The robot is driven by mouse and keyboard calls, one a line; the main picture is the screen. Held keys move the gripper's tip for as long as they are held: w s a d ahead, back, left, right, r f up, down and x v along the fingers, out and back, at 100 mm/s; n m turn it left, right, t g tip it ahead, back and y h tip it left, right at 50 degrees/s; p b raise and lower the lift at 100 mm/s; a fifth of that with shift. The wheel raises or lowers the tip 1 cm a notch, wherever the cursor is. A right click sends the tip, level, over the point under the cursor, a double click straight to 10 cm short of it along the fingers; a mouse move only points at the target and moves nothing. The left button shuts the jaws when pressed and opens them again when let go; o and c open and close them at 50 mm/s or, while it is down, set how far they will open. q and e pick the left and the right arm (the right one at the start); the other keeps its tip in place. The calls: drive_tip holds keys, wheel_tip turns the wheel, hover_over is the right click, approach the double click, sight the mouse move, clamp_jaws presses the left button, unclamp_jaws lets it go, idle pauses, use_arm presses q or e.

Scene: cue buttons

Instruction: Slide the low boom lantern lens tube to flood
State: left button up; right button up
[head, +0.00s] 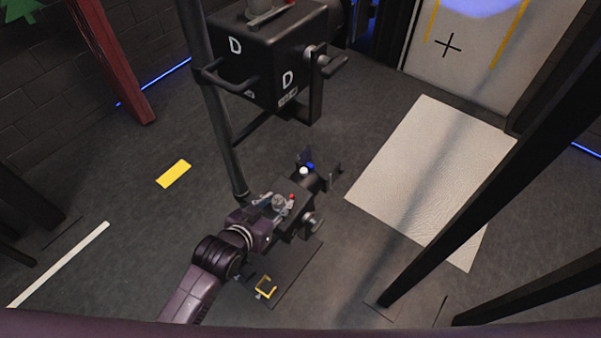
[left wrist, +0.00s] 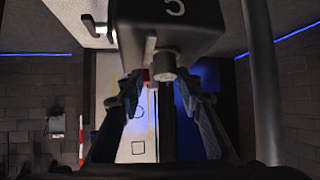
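The low lantern (head: 297,222) is a small black box on a boom at the centre of the head view, with a silver knob on its right side and red, white and blue bits on top. In the left wrist view a black lantern body (left wrist: 168,30) marked with a C fills the top. A round silver knob (left wrist: 163,67) hangs below it, beside a red piece. My left gripper (head: 283,203) is at the low lantern's upper side. In the left wrist view its fingers (left wrist: 160,92) are apart, on either side of the knob, with no clear contact. Which part is the lens tube is unclear.
A bigger black lantern (head: 266,65) marked D hangs above, by a grey vertical pole (head: 222,130). A pale mat (head: 435,170) lies on the right. Dark posts (head: 450,215) cross the right side. A yellow strip (head: 174,173) lies on the open floor at left.

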sight(302, 173)
use_arm(q)
drive_tip(key=shift+m+t+h, duration=0.4)
drive_tip(key=shift+t+h, duration=0.3)
drive_tip(key=shift+t, duration=0.1)
drive_tip(key=w+d+r, duration=0.2)
drive_tip(key=w+d, duration=0.1)
drive_tip(key=shift+w+r, duration=0.15)
drive_tip(key=shift+w, duration=0.15)
drive_tip(key=shift+x, duration=3.9)
drive_tip(key=shift+c, duration=0.3)
clamp_jaws()
